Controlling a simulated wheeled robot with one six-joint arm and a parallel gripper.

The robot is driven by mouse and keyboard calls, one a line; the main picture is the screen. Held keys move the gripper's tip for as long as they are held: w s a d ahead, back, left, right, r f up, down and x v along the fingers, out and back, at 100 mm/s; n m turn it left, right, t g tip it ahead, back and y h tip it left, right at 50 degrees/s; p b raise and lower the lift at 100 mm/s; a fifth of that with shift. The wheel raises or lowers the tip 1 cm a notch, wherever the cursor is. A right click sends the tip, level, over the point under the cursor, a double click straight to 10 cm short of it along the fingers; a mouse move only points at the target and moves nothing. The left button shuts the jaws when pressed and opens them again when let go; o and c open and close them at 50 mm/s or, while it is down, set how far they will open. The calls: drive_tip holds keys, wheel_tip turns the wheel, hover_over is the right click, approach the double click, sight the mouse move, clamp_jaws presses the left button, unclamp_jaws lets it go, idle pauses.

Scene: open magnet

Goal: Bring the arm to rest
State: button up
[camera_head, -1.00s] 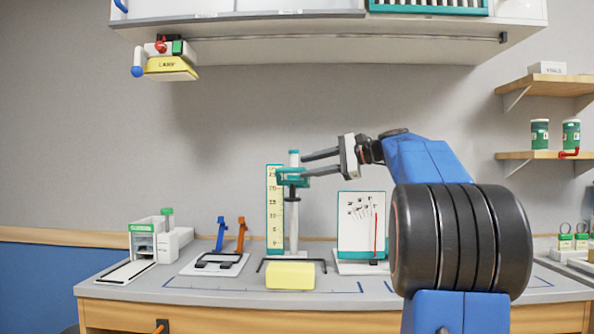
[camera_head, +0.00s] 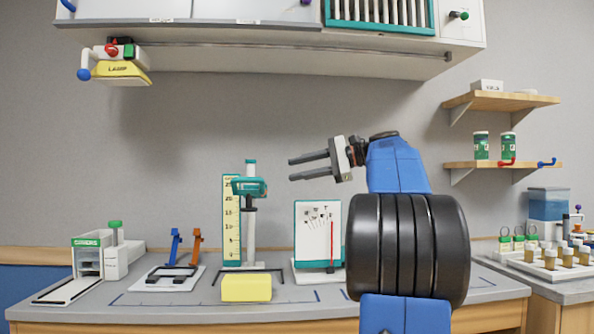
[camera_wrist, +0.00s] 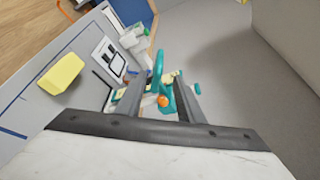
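My gripper (camera_head: 291,169) is in the air above the bench in the head view, its two fingers parallel with a gap between them and pointing left. Nothing is between the fingers. Left of the fingertips and lower stands a teal clamp stand (camera_head: 250,187) with a yellow scale (camera_head: 231,220) beside it; a clear gap separates them from the fingers. In the wrist view the teal stand head (camera_wrist: 166,95) with an orange knob shows beyond the fingers. The blue arm is bent at the elbow.
A yellow block (camera_head: 246,288) lies at the bench front. A white board (camera_head: 318,235) stands below my gripper. A cabinet (camera_head: 300,48) with a yellow-labelled box (camera_head: 121,69) hangs above. Shelves (camera_head: 500,101) and a tray of vials (camera_head: 550,268) are at right. The air around the gripper is free.

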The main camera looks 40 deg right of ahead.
idle(0.3)
drive_tip(key=s+a+f+n+g+h, duration=0.2)
drive_tip(key=s+a+f+n+g, duration=0.1)
drive_tip(key=a+f, duration=0.8)
drive_tip(key=s+a+f+n+g+h, duration=0.1)
drive_tip(key=s+a+f+n+g, duration=0.15)
drive_tip(key=a+f, duration=0.9)
drive_tip(key=s+a+f+n+h, duration=0.2)
drive_tip(key=s+f+n, duration=0.1)
drive_tip(key=s+f, duration=0.4)
drive_tip(key=s+a+f+n+g+h, duration=0.1)
drive_tip(key=s+a+f+n+h, duration=0.1)
drive_tip(key=s+f+n, duration=0.2)
drive_tip(key=s+a+f+n+g+h, duration=0.1)
drive_tip(key=s+f+n, duration=0.3)
drive_tip(key=s+f, duration=0.6)
wheel_tip(320, 180, down, 7)
drive_tip(key=shift+a+h, duration=0.55)
drive_tip(key=shift+h, duration=0.15)
